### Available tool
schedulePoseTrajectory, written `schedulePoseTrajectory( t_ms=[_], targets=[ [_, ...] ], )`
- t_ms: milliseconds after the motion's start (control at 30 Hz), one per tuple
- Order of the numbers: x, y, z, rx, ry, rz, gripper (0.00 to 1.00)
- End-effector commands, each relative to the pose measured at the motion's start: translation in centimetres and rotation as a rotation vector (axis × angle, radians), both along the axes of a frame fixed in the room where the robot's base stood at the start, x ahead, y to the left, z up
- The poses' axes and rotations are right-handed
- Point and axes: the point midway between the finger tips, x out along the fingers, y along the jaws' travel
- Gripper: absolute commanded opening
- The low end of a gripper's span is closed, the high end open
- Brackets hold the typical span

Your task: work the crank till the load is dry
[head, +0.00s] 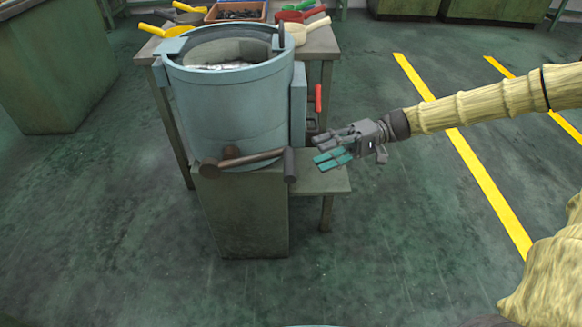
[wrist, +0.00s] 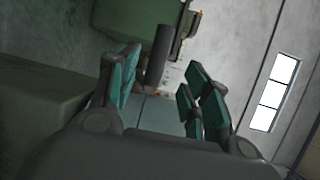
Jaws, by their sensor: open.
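A blue-grey drum (head: 228,115) stands on a green pedestal with its top open. Silvery pieces (head: 228,66) lie inside it; whether they are wet cannot be told. On its front is a brown crank arm (head: 250,159), pointing right from its hub, with a dark grey handle (head: 290,165) hanging at its outer end. My gripper (head: 327,147) is open and empty, a little right of the handle and apart from it. In the wrist view a dark cylinder, apparently the handle (wrist: 157,55), shows ahead between the open fingers (wrist: 165,88), nearer the left one.
A red lever (head: 318,98) stands at the drum's right side, above a low shelf (head: 321,180). The floor in front and right is clear.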

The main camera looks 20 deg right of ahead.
Motion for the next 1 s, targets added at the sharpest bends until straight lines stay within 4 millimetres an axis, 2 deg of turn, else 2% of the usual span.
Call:
schedulePoseTrajectory(
  t_ms=[300, 500, 700, 1000],
  targets=[
    [-0.6, 5.1, -0.7, -0.002, 0.002, 0.003, 0.48],
    [-0.9, 7.8, -0.9, -0.002, 0.003, 0.002, 0.48],
    [-1.1, 9.2, -0.9, -0.002, 0.002, 0.001, 0.48],
    [-1.1, 9.4, -0.8, -0.002, 0.002, 0.0, 0.48]
  ],
)
